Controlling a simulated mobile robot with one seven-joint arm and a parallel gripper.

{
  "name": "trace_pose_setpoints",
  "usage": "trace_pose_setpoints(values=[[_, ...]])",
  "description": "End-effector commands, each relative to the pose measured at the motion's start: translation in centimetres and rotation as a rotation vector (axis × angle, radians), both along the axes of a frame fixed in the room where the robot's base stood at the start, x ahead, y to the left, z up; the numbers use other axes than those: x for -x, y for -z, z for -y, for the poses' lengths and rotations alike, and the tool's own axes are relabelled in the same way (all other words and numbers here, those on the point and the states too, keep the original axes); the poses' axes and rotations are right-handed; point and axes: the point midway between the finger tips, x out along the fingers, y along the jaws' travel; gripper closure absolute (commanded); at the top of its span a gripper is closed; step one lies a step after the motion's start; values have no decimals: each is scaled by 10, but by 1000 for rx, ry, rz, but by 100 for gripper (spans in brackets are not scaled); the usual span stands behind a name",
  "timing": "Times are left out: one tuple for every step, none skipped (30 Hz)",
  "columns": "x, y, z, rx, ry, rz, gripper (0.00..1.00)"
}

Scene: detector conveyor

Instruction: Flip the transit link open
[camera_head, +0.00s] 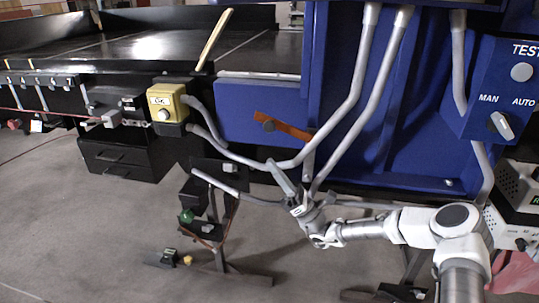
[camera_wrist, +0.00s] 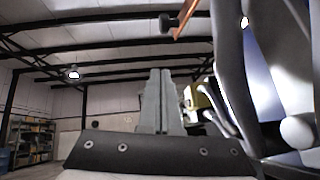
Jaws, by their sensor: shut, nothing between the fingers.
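The transit link looks to be the orange bar (camera_head: 290,130) on the front of the blue panel. It slopes down to the right, and a dark round knob (camera_head: 268,126) sits near its left end. In the wrist view the orange bar (camera_wrist: 187,18) and the black knob (camera_wrist: 167,22) show at the top, above and just right of my fingertips. My gripper (camera_head: 271,164) is shut and empty, pointing up and left, below the bar and apart from it. Its closed fingers (camera_wrist: 160,74) stand upright in the wrist view.
Grey conduits (camera_head: 345,110) run down the blue cabinet and curve close to my gripper. A yellow button box (camera_head: 166,103) is left of the blue panel. A stand with a green button (camera_head: 187,216) is below left. A MAN/AUTO selector (camera_head: 501,125) is at right.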

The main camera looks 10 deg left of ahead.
Motion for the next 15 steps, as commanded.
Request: trace_pose_setpoints(values=[[1, 10, 8, 0, 3, -3, 100], [2, 16, 11, -2, 3, -3, 100], [3, 22, 16, -1, 2, -2, 100], [4, 27, 19, 0, 2, -2, 100], [5, 32, 22, -1, 2, -2, 100], [6, 37, 26, -1, 1, -2, 100], [7, 40, 28, -1, 2, 0, 100], [7, 43, 30, -1, 2, 0, 100], [7, 47, 33, -1, 2, -1, 100], [8, 49, 34, -1, 2, -1, 100], [8, 51, 35, 0, 1, -1, 100], [9, 53, 37, 0, 0, 0, 100], [9, 54, 37, 0, 0, 0, 100], [9, 54, 38, 0, -1, 1, 100], [10, 55, 38, 0, -1, 1, 100]])
